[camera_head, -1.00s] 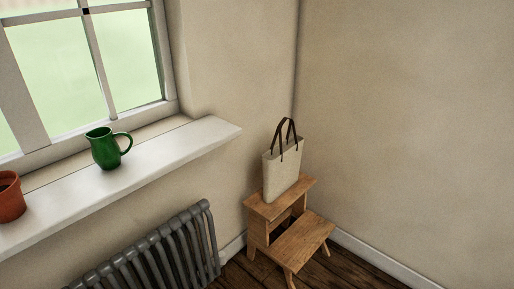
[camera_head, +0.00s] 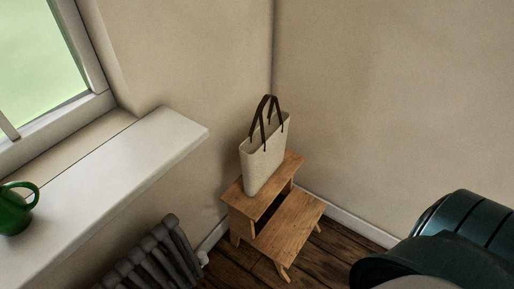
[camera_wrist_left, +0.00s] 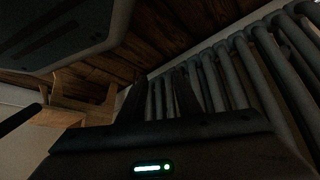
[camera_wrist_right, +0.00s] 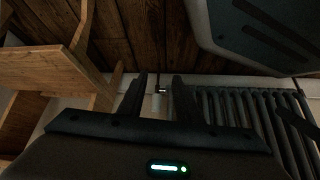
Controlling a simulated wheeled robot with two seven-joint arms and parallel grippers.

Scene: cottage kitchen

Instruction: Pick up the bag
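A cream bag (camera_head: 264,158) with two dark brown handles stands upright on the top step of a wooden step stool (camera_head: 292,224) in the corner, in the head view. Neither gripper shows in the head view; a dark teal part of my own body fills the lower right. In the left wrist view my left gripper (camera_wrist_left: 160,95) has its two dark fingers apart with nothing between them. In the right wrist view my right gripper (camera_wrist_right: 160,98) also has its fingers apart and empty. The bag is not visible in either wrist view; the stool shows in both.
A white window sill (camera_head: 120,175) juts out left of the stool, with a green jug (camera_head: 14,208) on it. A grey radiator (camera_head: 155,262) stands below the sill, close to the stool. Walls meet behind the bag. Dark wooden floor (camera_head: 335,250) is open right of the stool.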

